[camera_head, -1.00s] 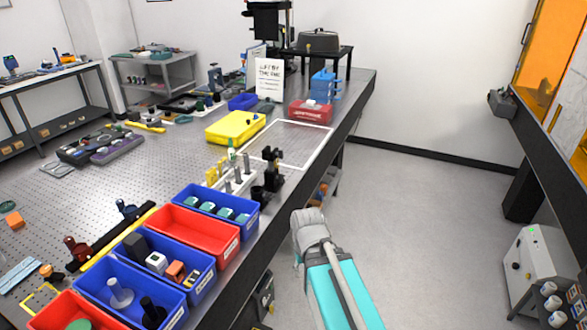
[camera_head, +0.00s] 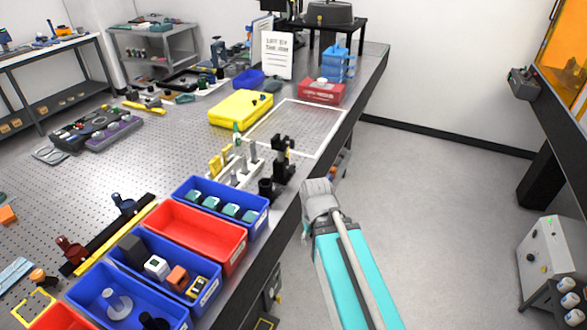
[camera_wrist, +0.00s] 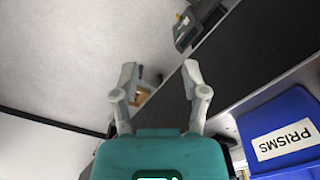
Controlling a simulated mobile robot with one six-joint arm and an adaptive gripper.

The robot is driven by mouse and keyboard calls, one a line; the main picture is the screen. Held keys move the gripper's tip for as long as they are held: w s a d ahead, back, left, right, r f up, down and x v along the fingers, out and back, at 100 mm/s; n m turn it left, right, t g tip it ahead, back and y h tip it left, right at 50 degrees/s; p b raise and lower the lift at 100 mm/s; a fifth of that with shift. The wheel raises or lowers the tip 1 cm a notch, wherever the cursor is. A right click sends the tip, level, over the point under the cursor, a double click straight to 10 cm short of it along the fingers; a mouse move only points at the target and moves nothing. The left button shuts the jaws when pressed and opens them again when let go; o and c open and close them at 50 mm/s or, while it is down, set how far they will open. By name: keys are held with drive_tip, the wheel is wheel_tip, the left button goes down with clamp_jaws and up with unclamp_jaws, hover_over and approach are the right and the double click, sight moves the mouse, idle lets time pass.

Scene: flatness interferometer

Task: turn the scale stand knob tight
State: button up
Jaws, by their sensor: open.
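I cannot pick out the scale stand knob for certain. A dark upright stand (camera_head: 283,158) is on the bench near its right edge, beside several metal posts (camera_head: 243,160) in a pale rack. A black rail with a yellow strip (camera_head: 112,240) lies farther left and carries a red fitting (camera_head: 70,249) and a dark blue one (camera_head: 123,204). My gripper (camera_wrist: 161,76) is open and empty in the wrist view, its fingers apart beside the dark bench edge.
A blue bin labelled PRISMS (camera_wrist: 285,130) is close on the right in the wrist view. In the head view, a red bin (camera_head: 197,232) and blue bins line the bench's front edge.

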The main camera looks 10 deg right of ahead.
drive_tip(key=o, duration=0.3)
drive_tip(key=shift+w+a+f, duration=0.1)
drive_tip(key=shift+a, duration=0.05)
drive_tip(key=n+t+y+b, duration=1)
drive_tip(key=n+y+b, duration=0.3)
drive_tip(key=y+b, duration=0.25)
approach(294, 170)
drive_tip(key=v, duration=0.3)
drive_tip(key=shift+r+h, duration=0.2)
drive_tip(key=shift+h, duration=0.05)
drive_tip(key=shift+w, duration=0.1)
drive_tip(key=shift+x, duration=6.85)
